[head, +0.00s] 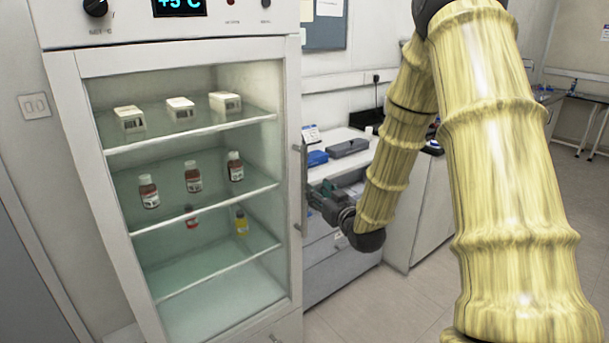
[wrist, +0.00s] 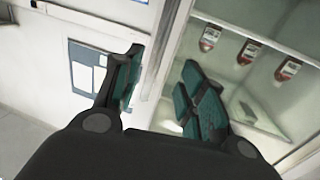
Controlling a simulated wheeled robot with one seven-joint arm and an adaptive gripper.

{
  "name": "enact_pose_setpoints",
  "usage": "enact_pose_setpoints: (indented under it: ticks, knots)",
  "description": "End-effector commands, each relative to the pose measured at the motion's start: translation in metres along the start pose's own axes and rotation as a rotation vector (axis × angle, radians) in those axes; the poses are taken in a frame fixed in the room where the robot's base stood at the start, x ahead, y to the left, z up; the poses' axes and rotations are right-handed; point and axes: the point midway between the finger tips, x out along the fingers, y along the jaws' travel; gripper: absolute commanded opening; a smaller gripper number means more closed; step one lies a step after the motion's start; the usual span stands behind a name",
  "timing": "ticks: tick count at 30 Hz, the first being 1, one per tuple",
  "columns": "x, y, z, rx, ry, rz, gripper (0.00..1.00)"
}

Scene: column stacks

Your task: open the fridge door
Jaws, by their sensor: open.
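The fridge (head: 62,62) is a white cabinet with a glass door (head: 292,120), which looks shut. A thin vertical grey handle (head: 303,185) runs along the door's right edge. My gripper (head: 317,203) is at the handle's height, just right of it in the head view. In the wrist view my gripper (wrist: 158,92) is open, with teal pads on its two fingers. A grey upright strip (wrist: 170,50), seemingly the handle or door edge, shows between the fingers. I cannot tell whether either finger touches it.
Small bottles (head: 193,177) and white boxes (head: 180,108) stand on the fridge shelves behind the glass. A lab bench (head: 345,150) with a blue item (head: 317,158) and drawers stands right of the fridge. Open floor (head: 385,300) lies in front.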

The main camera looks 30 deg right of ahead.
Motion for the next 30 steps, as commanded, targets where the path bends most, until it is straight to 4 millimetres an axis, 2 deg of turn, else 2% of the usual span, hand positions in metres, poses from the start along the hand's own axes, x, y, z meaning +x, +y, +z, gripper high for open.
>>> enact_pose_setpoints:
  ticks: [3, 7, 21, 30]
  knots:
    - [0.003, 0.004, -0.009, -0.001, 0.022, 0.001, 0.41]
    - [0.014, 0.004, -0.010, -0.002, 0.022, 0.000, 0.41]
    - [0.086, 0.003, -0.012, -0.001, 0.021, -0.001, 0.41]
    - [0.108, 0.003, -0.011, -0.001, 0.021, -0.001, 0.41]
